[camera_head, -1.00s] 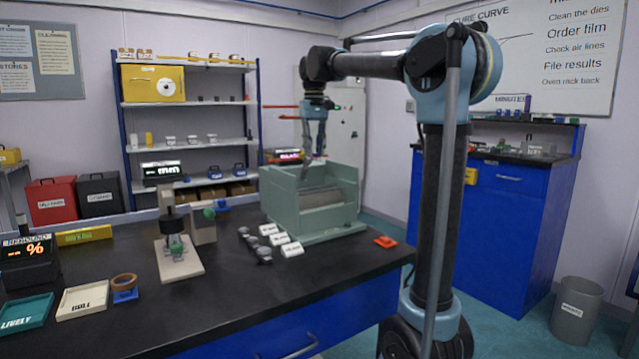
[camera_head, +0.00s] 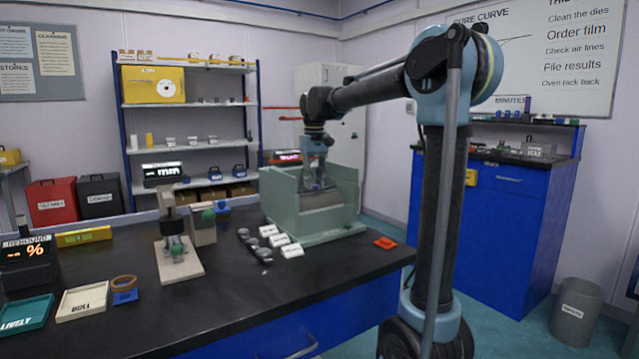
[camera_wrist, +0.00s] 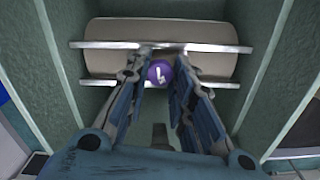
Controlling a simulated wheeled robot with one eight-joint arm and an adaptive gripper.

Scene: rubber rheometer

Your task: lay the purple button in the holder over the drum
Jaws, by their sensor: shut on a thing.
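The purple button (camera_wrist: 160,73) is held between the fingertips of my gripper (camera_wrist: 163,72) in the wrist view, with a white mark on its face. The gripper is shut on it. The drum (camera_wrist: 160,32) is a wide grey-beige cylinder just beyond the button, crossed by two pale rails (camera_wrist: 205,48). The button appears at the nearer rail; whether it touches the rail or a holder I cannot tell. In the head view my gripper (camera_head: 317,187) is down inside the green drum housing (camera_head: 285,213), and the drum (camera_head: 322,197) is partly hidden behind its front wall.
The housing's green side walls (camera_wrist: 60,60) stand close on both sides of my gripper. Several small dark pieces and white label cards (camera_head: 291,250) lie in front of the housing. An orange-red piece (camera_head: 385,243) lies to its right. The front of the black bench (camera_head: 225,300) is clear.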

